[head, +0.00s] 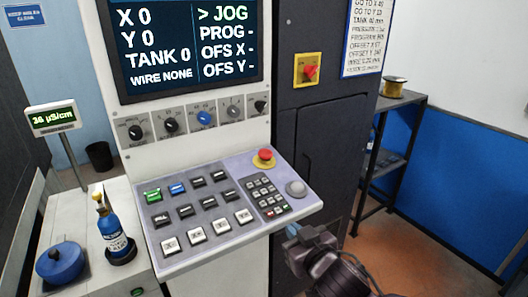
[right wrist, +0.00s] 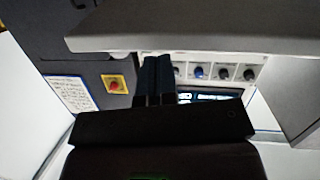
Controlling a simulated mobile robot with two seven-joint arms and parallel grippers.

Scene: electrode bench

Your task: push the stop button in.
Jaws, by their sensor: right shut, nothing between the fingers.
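The stop button (head: 265,154) is a red mushroom head on a yellow ring at the back right of the sloped control panel (head: 222,253). It stands up from the panel, and I cannot tell whether it is pushed in. My right gripper (head: 292,231) is shut and empty, just off the panel's front right corner, apart from the button. In the right wrist view its two dark blue fingers (right wrist: 158,62) are together, near the panel's edge (right wrist: 200,32). The button does not show in that view. My left gripper is not in view.
A grey ball knob (head: 296,188) and a small keypad (head: 267,197) lie between gripper and button. A red switch on a yellow plate (head: 308,69) is on the dark cabinet. A blue bottle (head: 112,232) and blue pot (head: 61,264) stand left. The air above the panel is free.

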